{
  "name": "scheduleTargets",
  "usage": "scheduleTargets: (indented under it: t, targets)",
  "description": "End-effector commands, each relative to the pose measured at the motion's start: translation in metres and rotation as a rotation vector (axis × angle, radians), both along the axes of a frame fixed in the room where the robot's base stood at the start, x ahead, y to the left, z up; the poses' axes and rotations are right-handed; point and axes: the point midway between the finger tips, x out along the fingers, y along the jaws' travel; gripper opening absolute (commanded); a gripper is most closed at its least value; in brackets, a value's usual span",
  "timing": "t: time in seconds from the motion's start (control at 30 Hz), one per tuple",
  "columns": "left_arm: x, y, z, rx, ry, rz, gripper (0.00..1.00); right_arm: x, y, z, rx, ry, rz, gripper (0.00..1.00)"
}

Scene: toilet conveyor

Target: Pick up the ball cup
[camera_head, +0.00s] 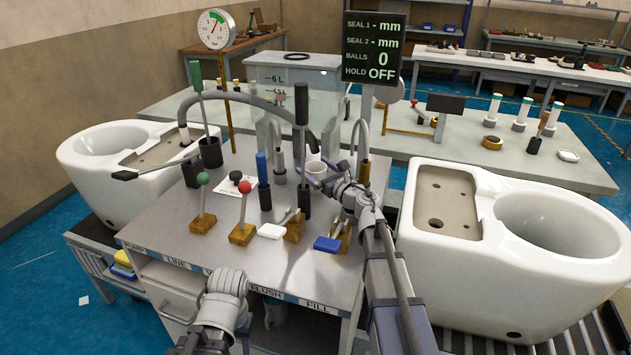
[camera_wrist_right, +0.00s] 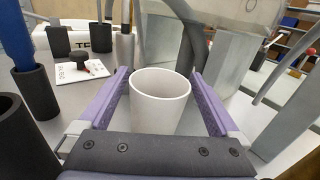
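The ball cup is a small plain white cup (camera_head: 316,171), upright on the grey cart top near its back right part. It also shows large in the right wrist view (camera_wrist_right: 160,98). My right gripper (camera_head: 314,179) reaches in from the right at cup height. Its two purple fingers (camera_wrist_right: 160,92) stand on either side of the cup, open, with narrow gaps to its wall. The cup's lower front is hidden by the gripper's dark crossbar. My left arm shows at the bottom of the head view, but its gripper cannot be made out.
A black-sleeved post (camera_head: 303,150) and a blue-handled tool (camera_head: 263,180) stand left of the cup. Red (camera_head: 245,188) and green (camera_head: 203,179) levers stand nearer the front left. A white toilet (camera_head: 510,240) stands right. Curved grey pipes rise behind the cup.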

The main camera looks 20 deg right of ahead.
Motion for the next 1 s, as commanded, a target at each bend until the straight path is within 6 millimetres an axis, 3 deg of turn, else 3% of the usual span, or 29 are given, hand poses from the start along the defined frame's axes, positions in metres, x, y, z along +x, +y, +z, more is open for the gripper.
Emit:
scheduleTargets:
  t: [0.07,0.63,1.0]
  targets:
    - [0.0000,0.0000,0.0000,0.000,0.000,0.000,0.50,-0.0002,-0.0001,0.0000,0.000,0.000,0.000,0.88]
    - [0.0000,0.0000,0.0000,0.000,0.000,0.000,0.50,-0.0002,-0.0002,0.0000,0.000,0.000,0.000,0.23]
    - [0.0000,0.0000,0.0039,0.000,0.000,0.000,0.50,-0.0002,-0.0002,0.0039,0.000,0.000,0.000,0.21]
